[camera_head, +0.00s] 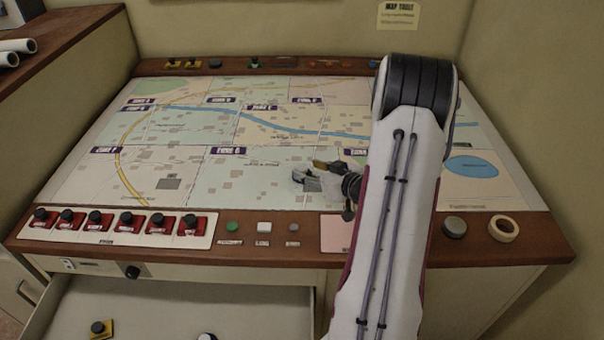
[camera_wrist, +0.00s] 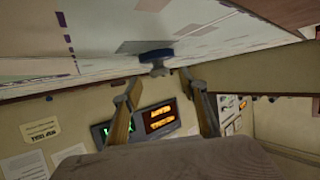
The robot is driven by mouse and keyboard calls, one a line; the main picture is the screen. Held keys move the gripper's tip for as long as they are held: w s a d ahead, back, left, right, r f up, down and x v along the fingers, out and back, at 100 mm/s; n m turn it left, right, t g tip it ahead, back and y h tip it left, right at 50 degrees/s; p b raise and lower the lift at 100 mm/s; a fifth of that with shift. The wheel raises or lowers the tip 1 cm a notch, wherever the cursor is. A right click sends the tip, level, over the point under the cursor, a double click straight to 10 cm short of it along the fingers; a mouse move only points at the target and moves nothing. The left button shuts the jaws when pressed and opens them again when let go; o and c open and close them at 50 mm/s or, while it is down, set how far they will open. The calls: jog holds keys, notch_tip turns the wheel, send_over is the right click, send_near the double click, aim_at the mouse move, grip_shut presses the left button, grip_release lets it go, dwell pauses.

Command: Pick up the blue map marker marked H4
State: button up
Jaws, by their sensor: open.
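My gripper (camera_head: 325,178) is over the lower middle of the map in the camera_head view, with its jaws apart and nothing between them. In the tilted camera_wrist view, a blue marker (camera_wrist: 155,55) with a grey knob rests against the map surface. It lies just beyond my open fingertips (camera_wrist: 158,82) and roughly centred between them. No label can be read on it. In the camera_head view, a small blue marker (camera_head: 215,64) stands on the back ledge. I cannot tell whether these are the same piece.
The map table (camera_head: 90,180) has a row of red-based switches (camera_head: 118,222) and a tape roll (camera_head: 503,229) at the front. An open drawer (camera_head: 150,300) holds a yellow piece (camera_head: 99,329).

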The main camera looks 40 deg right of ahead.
jog(key=shift+x, duration=1.25)
grip_shut()
